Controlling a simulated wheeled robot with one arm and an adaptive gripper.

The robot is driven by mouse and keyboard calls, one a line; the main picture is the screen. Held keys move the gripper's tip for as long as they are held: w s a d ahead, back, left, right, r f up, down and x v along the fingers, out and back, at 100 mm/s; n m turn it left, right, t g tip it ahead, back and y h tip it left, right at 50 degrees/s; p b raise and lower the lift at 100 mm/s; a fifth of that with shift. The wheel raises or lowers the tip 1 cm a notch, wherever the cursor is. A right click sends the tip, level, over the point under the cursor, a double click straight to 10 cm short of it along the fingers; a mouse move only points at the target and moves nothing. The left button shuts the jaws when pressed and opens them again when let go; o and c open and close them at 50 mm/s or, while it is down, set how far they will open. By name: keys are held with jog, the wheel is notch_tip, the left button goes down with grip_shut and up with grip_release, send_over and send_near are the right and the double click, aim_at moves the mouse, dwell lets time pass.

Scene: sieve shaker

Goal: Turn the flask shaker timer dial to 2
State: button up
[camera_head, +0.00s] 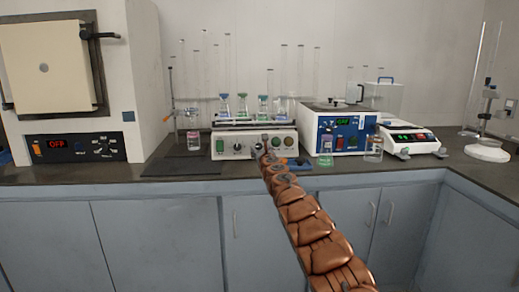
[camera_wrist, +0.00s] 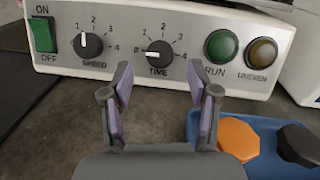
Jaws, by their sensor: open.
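The flask shaker (camera_head: 255,142) stands on the dark bench in the head view, with several small flasks on top. Its timer dial (camera_wrist: 159,54), a black knob labelled TIME, is on the front panel in the wrist view. The dial's white mark points left, below the 1; the 2 is near the top of its scale. My gripper (camera_wrist: 160,78) is open and empty, its two fingers apart just in front of and below the dial, not visibly touching it. In the head view my gripper (camera_head: 262,150) hides part of the panel.
Left of the timer dial is the SPEED dial (camera_wrist: 88,45) and a green ON/OFF switch (camera_wrist: 43,35). Right are the green RUN button (camera_wrist: 221,46) and an amber button (camera_wrist: 261,53). A blue tray (camera_wrist: 285,165) with orange and black knobs lies at lower right.

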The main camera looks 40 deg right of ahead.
aim_at(259, 148)
jog(key=shift+w+d+f, duration=0.2)
jog(key=shift+w+d, duration=0.1)
jog(key=shift+w, duration=0.35)
jog(key=shift+w+d+r+p, duration=0.2)
jog(key=shift+w+d+p, duration=0.25)
jog(key=shift+w+p, duration=0.2)
jog(key=shift+w+d+f, duration=0.15)
jog(key=shift+w+d, duration=0.15)
grip_shut()
